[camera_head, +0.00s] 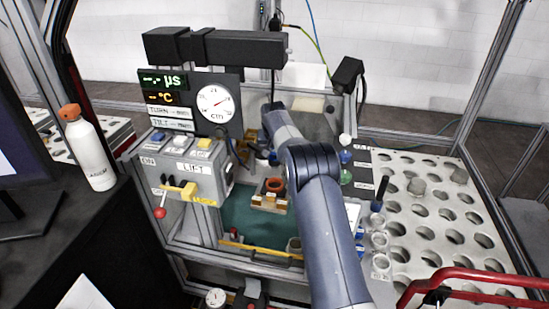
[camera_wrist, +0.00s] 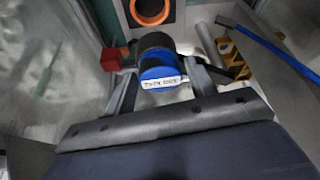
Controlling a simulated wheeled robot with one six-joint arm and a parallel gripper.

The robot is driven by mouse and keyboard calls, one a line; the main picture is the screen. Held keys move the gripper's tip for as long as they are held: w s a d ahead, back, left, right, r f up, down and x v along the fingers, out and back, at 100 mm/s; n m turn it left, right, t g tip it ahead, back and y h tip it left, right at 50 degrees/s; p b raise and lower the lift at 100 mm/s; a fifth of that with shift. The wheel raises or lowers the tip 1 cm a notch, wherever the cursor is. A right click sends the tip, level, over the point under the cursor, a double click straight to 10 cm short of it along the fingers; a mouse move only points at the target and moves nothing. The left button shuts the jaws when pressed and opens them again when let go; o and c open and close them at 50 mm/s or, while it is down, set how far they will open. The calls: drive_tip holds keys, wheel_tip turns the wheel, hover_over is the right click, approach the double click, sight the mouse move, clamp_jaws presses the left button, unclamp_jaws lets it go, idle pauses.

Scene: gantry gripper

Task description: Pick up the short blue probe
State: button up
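A short blue cylinder with a dark top and a white label (camera_wrist: 160,72) is between the fingers of my gripper (camera_wrist: 163,82) in the wrist view; it looks like the short blue probe. The label is too blurred to read. The fingers stand on either side of it, and I cannot tell whether both touch it. In the head view my arm hides most of the area around the gripper, and I cannot make out this cylinder there.
An orange ring (camera_head: 274,184) sits on a wooden block over a green mat. A control box (camera_head: 190,168) with a red-knobbed lever stands left. A white rack with round holes (camera_head: 440,236) is at right. A long blue rod (camera_wrist: 262,45) lies right of the gripper.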

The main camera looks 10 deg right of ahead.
drive_tip(key=c, duration=0.7)
drive_tip(key=shift+r, duration=0.15)
drive_tip(key=shift+r+p, duration=0.8)
drive_tip(key=shift+r, duration=0.1)
wheel_tip(320, 180, up, 5)
drive_tip(key=p, duration=0.3)
drive_tip(key=shift+r, duration=0.15)
drive_tip(key=b, duration=0.1)
drive_tip(key=s+b, duration=0.1)
drive_tip(key=b, duration=0.1)
drive_tip(key=shift+s+a+f, duration=0.15)
drive_tip(key=shift+s+f, duration=0.15)
drive_tip(key=shift+f, duration=0.1)
drive_tip(key=s+a+b, duration=0.3)
drive_tip(key=s+b, duration=0.9)
drive_tip(key=s, duration=0.4)
drive_tip(key=shift+r, duration=0.25)
